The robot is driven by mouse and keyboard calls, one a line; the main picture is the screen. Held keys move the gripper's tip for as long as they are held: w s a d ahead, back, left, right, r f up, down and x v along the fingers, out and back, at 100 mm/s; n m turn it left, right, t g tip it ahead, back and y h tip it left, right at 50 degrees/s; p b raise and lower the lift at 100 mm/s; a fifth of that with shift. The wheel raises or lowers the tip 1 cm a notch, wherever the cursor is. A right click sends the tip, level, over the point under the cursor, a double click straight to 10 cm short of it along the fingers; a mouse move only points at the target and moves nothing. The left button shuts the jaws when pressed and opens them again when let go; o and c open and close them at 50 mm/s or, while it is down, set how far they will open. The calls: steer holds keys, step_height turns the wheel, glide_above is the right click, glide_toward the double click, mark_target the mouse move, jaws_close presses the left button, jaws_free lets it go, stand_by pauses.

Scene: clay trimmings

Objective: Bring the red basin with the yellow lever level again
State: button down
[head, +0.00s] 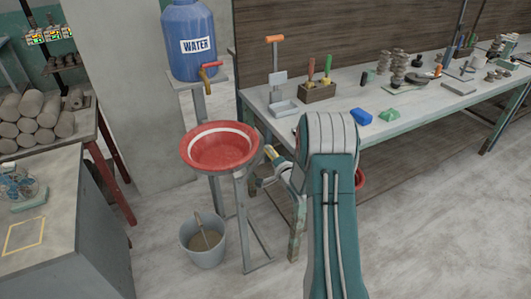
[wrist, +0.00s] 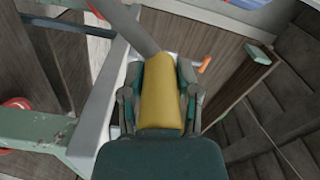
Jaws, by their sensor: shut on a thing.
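The red basin (head: 222,158) with a white band inside sits on a grey metal stand at the middle left of the head view. Its rim looks slightly tipped, but I cannot tell exactly how far. The yellow lever (wrist: 163,100) lies between the fingers of my gripper (wrist: 162,88) in the wrist view, with a grey rod running on from it. My gripper is shut around its yellow grip. In the head view my gripper is just right of the basin, partly hidden by my arm.
A blue water jug (head: 190,45) with a tap stands behind the basin. A grey bucket (head: 203,245) is on the floor below. A workbench (head: 430,100) with tools runs along the right. A grey cabinet (head: 60,225) stands at the left. Open floor lies in front.

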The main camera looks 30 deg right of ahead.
steer(key=shift+d+f, duration=0.1)
steer(key=shift+f, duration=0.1)
stand_by(0.3)
steer(key=shift+c, duration=1.7)
jaws_free()
steer(key=shift+d, duration=0.1)
steer(key=shift+s, duration=0.15)
steer(key=s, duration=1.1)
steer(key=shift+s, duration=0.35)
steer(key=shift+f, duration=0.1)
